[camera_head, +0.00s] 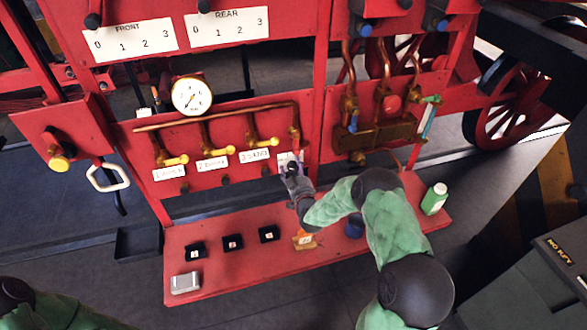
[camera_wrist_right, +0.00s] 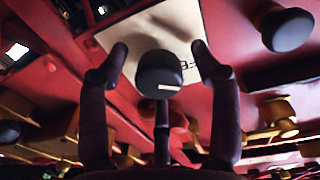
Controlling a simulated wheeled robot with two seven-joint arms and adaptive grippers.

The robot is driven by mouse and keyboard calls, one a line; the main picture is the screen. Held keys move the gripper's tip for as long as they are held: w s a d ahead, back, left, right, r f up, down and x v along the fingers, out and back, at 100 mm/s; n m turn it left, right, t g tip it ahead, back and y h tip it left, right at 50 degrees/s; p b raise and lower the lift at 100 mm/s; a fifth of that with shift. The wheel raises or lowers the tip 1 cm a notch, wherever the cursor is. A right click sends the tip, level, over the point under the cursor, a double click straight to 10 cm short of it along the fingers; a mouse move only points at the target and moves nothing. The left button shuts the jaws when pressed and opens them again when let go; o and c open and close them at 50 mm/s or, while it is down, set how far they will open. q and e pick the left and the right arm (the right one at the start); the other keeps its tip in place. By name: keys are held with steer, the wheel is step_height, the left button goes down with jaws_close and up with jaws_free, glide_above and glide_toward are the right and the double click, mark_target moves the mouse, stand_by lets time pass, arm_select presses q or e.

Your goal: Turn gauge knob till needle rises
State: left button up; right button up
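The round white gauge (camera_head: 192,96) with a brass rim sits above the copper pipe on the red panel. Its thin needle seems to point toward the lower left; the reading is too small to make out. A dark round knob with a white mark (camera_wrist_right: 159,73) shows in the right wrist view, in front of a pale label plate (camera_wrist_right: 150,32). My right gripper (camera_head: 290,172) is at the panel's lower right. In the wrist view its fingers (camera_wrist_right: 160,62) stand open on either side of the knob, with gaps showing. My left gripper is out of view.
Yellow-handled valves (camera_head: 176,160) stand left of my right gripper. A red shelf (camera_head: 215,274) below holds small black boxes (camera_head: 232,242), a grey metal box (camera_head: 185,282) and a green-white bottle (camera_head: 434,198). Copper pipes (camera_head: 382,80) stand at the right.

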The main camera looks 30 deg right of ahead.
steer(key=c, duration=1.1)
steer(key=m+b, duration=0.2)
steer(key=shift+f+b, duration=0.1)
steer(key=shift+b, duration=0.2)
steer(key=m+b, duration=1)
steer(key=b, duration=0.1)
steer(key=shift+d+m+b, duration=0.1)
steer(key=shift+m+b, duration=0.3)
steer(key=m+b, duration=0.9)
steer(key=b, duration=0.3)
steer(key=shift+f+y+b, duration=0.1)
steer(key=shift+y+b, duration=0.2)
steer(key=shift+b, duration=0.05)
steer(key=shift+r+m+b, duration=0.2)
steer(key=shift+m+b, duration=0.7)
steer(key=shift+b, duration=0.35)
